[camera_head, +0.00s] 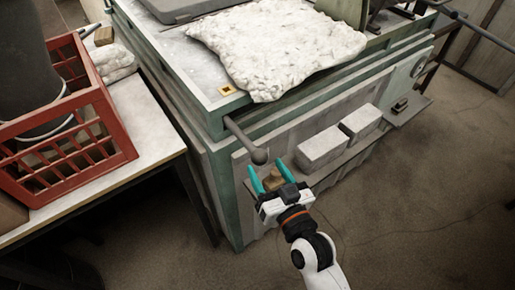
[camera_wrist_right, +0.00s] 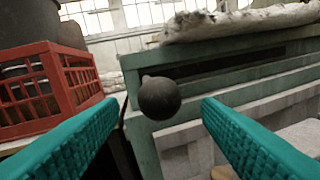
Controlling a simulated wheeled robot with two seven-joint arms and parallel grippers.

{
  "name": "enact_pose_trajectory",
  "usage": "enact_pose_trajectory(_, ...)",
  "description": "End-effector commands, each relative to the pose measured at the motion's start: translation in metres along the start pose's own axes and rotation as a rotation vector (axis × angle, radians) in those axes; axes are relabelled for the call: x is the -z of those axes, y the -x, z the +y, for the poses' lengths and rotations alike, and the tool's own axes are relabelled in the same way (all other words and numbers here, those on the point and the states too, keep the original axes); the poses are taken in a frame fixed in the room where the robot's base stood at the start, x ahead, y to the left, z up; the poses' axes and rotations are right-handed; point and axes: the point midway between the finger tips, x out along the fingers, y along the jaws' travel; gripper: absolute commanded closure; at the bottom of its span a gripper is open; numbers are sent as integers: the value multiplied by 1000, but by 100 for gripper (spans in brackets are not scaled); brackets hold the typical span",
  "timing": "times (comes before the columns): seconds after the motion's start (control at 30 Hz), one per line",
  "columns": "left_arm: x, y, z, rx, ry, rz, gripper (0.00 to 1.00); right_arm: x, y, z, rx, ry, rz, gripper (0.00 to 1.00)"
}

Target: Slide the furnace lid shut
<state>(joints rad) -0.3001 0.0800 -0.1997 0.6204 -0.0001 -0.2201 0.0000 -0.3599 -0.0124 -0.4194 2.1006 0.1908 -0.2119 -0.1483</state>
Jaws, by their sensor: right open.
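The furnace (camera_head: 185,85) is a large green and grey box. A grey rod with a dark ball knob (camera_head: 259,156) sticks out from its front left corner; the knob also shows in the right wrist view (camera_wrist_right: 158,98). A thick grey slab (camera_head: 190,7) lies on top at the back; I cannot tell whether it is the lid. My right gripper (camera_head: 268,173) is open and empty just in front of the knob. In the right wrist view the knob appears between the two teal fingers, apart from them. My left gripper is not in view.
A rough white blanket (camera_head: 275,45) covers part of the furnace top and hangs over the front edge. Pale bricks (camera_head: 320,148) sit on a front ledge. A red crate (camera_head: 105,150) with a dark bucket (camera_head: 22,60) stands on the left table. The floor at front right is clear.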

Motion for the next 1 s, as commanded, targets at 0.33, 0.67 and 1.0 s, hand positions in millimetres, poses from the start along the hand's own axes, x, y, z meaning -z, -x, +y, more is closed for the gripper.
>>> enact_pose_trajectory(0.33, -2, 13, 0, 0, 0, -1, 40, -1, -55, 0, 0, 0, 0, 41)
enact_pose_trajectory(0.67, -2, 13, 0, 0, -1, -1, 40, 0, -63, 0, 0, 0, 1, 41)
enact_pose_trajectory(1.0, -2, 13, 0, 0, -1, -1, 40, 0, -62, 0, 1, 0, 1, 86)
